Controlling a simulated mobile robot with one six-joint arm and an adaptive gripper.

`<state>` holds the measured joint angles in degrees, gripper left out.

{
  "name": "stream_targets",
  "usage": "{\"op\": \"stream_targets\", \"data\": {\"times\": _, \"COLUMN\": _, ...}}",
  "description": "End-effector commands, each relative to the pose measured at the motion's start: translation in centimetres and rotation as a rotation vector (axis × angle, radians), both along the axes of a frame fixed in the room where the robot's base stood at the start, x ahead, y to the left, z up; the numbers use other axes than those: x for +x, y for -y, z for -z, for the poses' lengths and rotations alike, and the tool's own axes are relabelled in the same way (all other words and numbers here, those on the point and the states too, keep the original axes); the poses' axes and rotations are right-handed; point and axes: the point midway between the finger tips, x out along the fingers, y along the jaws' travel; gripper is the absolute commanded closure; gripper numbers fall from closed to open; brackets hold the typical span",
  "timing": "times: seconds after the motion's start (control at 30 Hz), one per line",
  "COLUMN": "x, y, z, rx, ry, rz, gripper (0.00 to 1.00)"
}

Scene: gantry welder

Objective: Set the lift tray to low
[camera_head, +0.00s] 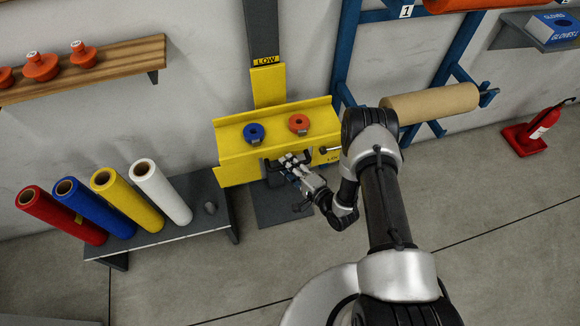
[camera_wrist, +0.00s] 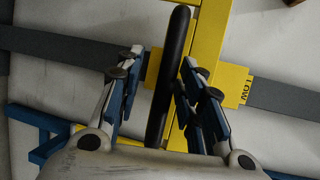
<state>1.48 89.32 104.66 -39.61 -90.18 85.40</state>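The yellow lift tray (camera_head: 235,142) hangs on a dark grey upright post (camera_head: 262,28) and carries a blue roll and an orange roll. A yellow LOW label (camera_head: 265,61) sits on the post just above the tray's yellow back plate (camera_head: 268,86); it also shows in the wrist view (camera_wrist: 236,85). My gripper (camera_head: 288,162) is at the dark handle on the tray's front. In the wrist view, the black handle bar (camera_wrist: 168,85) runs between the fingers of my gripper (camera_wrist: 160,85). The left finger stands apart from it; contact at the right finger is unclear.
A low bench (camera_head: 222,205) with red, blue, yellow and white rolls stands left. A wooden shelf (camera_head: 110,62) is on the wall above it. A blue rack (camera_head: 345,50) with a brown roll (camera_head: 432,103) is right.

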Motion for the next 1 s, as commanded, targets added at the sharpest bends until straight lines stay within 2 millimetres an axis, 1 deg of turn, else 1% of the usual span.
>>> {"op": "stream_targets", "data": {"times": 0.17, "x": -0.7, "y": 0.8, "z": -0.2, "rx": 0.0, "ry": -0.002, "rz": 0.003, "gripper": 0.65}}
{"op": "stream_targets", "data": {"times": 0.27, "x": -2.0, "y": 1.8, "z": -0.5, "rx": 0.001, "ry": -0.003, "rz": 0.006, "gripper": 0.65}}
{"op": "stream_targets", "data": {"times": 0.5, "x": -6.0, "y": 5.1, "z": -1.4, "rx": 0.001, "ry": -0.003, "rz": 0.008, "gripper": 0.65}}
{"op": "stream_targets", "data": {"times": 0.63, "x": -7.7, "y": 6.4, "z": -1.9, "rx": 0.001, "ry": -0.002, "rz": 0.005, "gripper": 0.65}}
{"op": "stream_targets", "data": {"times": 0.8, "x": -8.9, "y": 7.3, "z": -2.1, "rx": 0.0, "ry": -0.001, "rz": 0.002, "gripper": 0.65}}
{"op": "stream_targets", "data": {"times": 1.0, "x": -9.2, "y": 7.4, "z": -2.2, "rx": 0.0, "ry": 0.0, "rz": 0.0, "gripper": 0.65}}
